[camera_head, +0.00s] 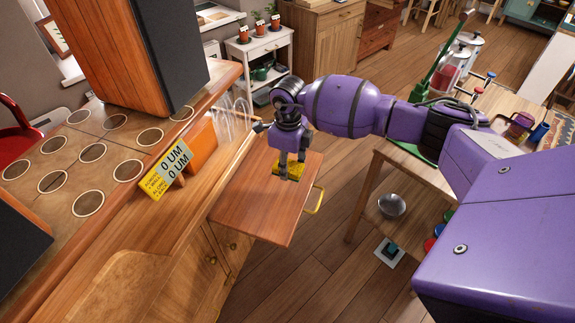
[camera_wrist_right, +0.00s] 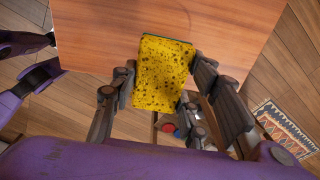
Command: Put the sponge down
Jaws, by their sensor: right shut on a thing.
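My right gripper (camera_head: 291,166) points down over a reddish-brown wooden board (camera_head: 255,212) that juts out from the bookcase. It is shut on the sponge (camera_head: 294,169), which is yellow and speckled. In the right wrist view the sponge (camera_wrist_right: 162,76) sits between the two fingers (camera_wrist_right: 160,88), with a thin green layer along its far edge. The board (camera_wrist_right: 225,25) lies behind its far part. I cannot tell whether the sponge touches the board. My left gripper is not clearly seen.
A yellow handle (camera_head: 318,201) is at the board's right edge. A table (camera_head: 369,185) stands to the right, with a metal bowl (camera_head: 391,205) below. The board's near part is bare.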

